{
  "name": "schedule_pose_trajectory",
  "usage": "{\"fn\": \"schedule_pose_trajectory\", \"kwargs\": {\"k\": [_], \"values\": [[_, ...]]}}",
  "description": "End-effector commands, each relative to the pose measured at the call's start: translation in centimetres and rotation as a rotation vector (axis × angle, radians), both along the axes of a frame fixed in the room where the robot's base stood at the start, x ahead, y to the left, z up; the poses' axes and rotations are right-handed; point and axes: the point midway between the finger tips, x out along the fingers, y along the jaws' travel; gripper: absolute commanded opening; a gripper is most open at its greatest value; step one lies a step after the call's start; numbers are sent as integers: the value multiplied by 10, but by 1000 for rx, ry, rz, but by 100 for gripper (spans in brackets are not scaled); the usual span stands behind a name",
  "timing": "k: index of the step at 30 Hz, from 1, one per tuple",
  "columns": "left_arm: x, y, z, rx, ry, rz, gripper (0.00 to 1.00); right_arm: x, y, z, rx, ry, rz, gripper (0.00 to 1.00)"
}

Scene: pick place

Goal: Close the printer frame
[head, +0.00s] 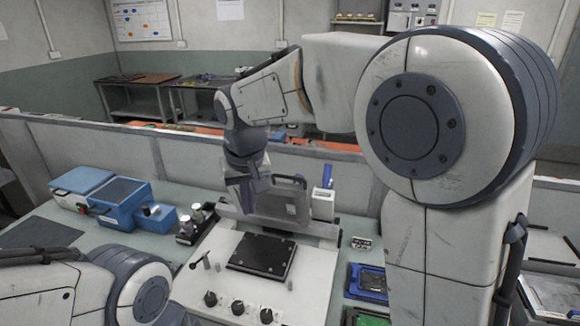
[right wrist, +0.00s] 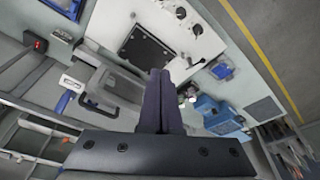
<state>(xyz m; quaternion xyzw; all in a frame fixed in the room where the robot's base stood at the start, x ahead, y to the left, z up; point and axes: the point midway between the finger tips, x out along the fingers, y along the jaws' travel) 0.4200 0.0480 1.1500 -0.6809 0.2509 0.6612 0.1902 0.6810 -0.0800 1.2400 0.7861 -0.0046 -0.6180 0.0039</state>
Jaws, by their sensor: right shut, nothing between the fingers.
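The printer (head: 215,255) is a white machine with a black plate (head: 262,254) and several black knobs on its front. Its grey frame (head: 290,200) stands raised at the back of the machine, tilted up off the plate. My right gripper (head: 249,205) is shut and empty, pointing down just left of the raised frame; whether it touches the frame I cannot tell. In the right wrist view the shut fingers (right wrist: 160,75) cover part of the scene beside the frame (right wrist: 112,88), and the plate (right wrist: 148,48) lies beyond. My left arm shows at lower left, its gripper out of view.
Blue boxes (head: 120,203) and small metal-topped containers (head: 190,228) stand left of the printer. A white holder with a blue item (head: 323,200) is right of the frame. Blue and green trays (head: 368,282) lie to the right. A low partition (head: 60,150) runs behind the table.

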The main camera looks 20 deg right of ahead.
Motion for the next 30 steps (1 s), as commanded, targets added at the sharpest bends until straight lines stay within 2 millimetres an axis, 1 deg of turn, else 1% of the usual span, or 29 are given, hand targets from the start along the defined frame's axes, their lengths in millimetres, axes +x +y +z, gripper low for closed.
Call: {"fn": "schedule_pose_trajectory", "kwargs": {"k": [1, 2, 3, 5, 6, 9, 12, 16, 20, 30], "values": [[0, 0, 2, 0, 0, 0, 0, 38, -25, 10, -7, -31, -104, 0], [0, 0, 2, 0, 0, 0, 0, 55, -39, 16, -12, -49, -159, 0], [0, 0, 3, 0, 0, 0, 0, 76, -59, 22, -17, -72, -230, 0], [0, 0, 3, 0, 0, 0, 0, 102, -87, 30, -25, -104, -326, 0], [0, 0, 4, 0, 0, 0, 0, 116, -106, 35, -31, -123, -383, 0], [0, 0, 4, 0, 0, 0, 0, 140, -143, 44, -41, -163, -494, 0], [0, 0, 5, 0, 0, 0, 0, 152, -166, 49, -47, -186, -560, 0], [0, 0, 6, 0, 0, 0, 0, 158, -178, 47, -51, -197, -589, 0], [0, 0, 10, 0, 0, 1, 0, 164, -182, 33, -51, -195, -590, 0], [0, 0, 33, 0, 0, 2, 0, 189, -198, -31, -51, -193, -586, 0]]}}
